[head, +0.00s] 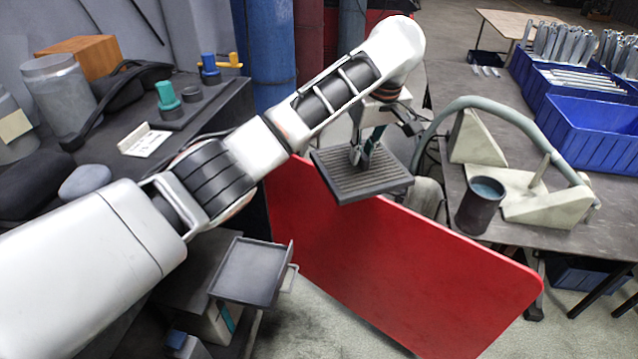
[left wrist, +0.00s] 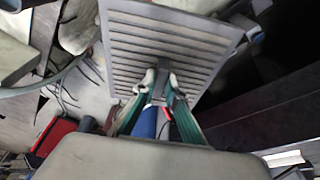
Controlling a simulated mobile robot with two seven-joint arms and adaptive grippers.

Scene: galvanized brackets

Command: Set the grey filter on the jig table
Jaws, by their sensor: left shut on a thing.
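The grey filter (head: 345,186), a flat square plate with parallel ribs, hangs in the air in the middle of the head view. My left gripper (head: 362,154) is above it, shut on a small grip at its centre. In the left wrist view the filter (left wrist: 205,40) spans the top, and the fingertips of my left gripper (left wrist: 163,82) close on that grip. A dark-topped table (head: 615,195), which looks like the jig table, stands on the right, apart from the filter. It bears a pale jig (head: 545,205). My right gripper is not in view.
A grey hose (head: 500,103) arches over the jig, beside a dark cup (head: 478,208). Blue bins (head: 595,130) stand at the table's back. A red panel (head: 390,265) leans below the filter. A cluttered dark bench (head: 215,105) is left; a small grey tray (head: 245,272) is lower left.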

